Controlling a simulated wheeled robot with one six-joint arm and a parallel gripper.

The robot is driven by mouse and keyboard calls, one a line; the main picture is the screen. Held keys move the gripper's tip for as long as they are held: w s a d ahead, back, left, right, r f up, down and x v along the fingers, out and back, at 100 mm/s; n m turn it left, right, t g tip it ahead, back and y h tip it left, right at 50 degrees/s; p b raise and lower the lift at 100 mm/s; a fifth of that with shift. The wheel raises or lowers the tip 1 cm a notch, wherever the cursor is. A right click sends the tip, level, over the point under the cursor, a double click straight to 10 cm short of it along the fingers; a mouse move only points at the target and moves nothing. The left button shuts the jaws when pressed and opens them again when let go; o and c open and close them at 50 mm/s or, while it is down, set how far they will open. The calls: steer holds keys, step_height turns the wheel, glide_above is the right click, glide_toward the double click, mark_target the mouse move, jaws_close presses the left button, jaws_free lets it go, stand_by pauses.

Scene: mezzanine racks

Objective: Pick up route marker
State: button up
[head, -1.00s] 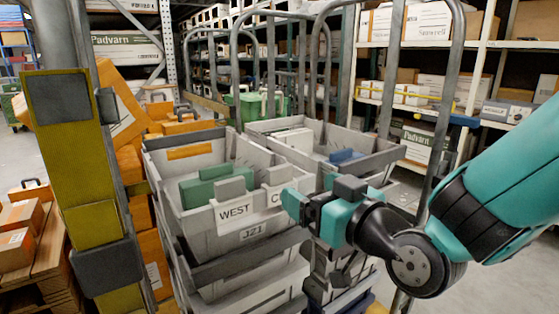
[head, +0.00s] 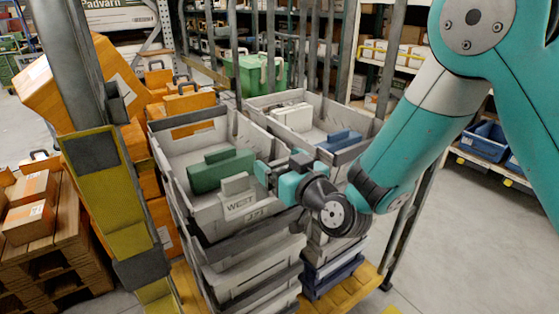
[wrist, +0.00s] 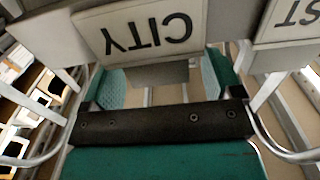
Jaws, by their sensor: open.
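Two white route markers with grey grips are at the front of the left grey tote (head: 165,165). The WEST marker (head: 240,202) shows in the head view, and part of it shows at the upper right of the wrist view (wrist: 292,22). The CITY marker (wrist: 138,32) appears upside down in the wrist view; in the head view my gripper and wrist hide it. My gripper (head: 268,176) is at the tote's front right corner. In the wrist view its teal fingers (wrist: 165,82) are apart, with the CITY marker's grey grip (wrist: 160,72) between them; contact cannot be told.
A green block (head: 222,172) lies in the left tote. A second grey tote (head: 362,125) with white and blue items stands close behind to the right. Cage uprights (head: 392,70) rise around the totes. Orange cases (head: 190,103) crowd the left side. Floor at right is clear.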

steer(key=shift+w+a+r+p, duration=0.25)
steer(key=shift+w+a+p, duration=0.25)
steer(key=shift+w+p, duration=0.3)
steer(key=shift+w+a+f, duration=0.15)
steer(key=shift+f, duration=0.05)
steer(key=c, duration=1)
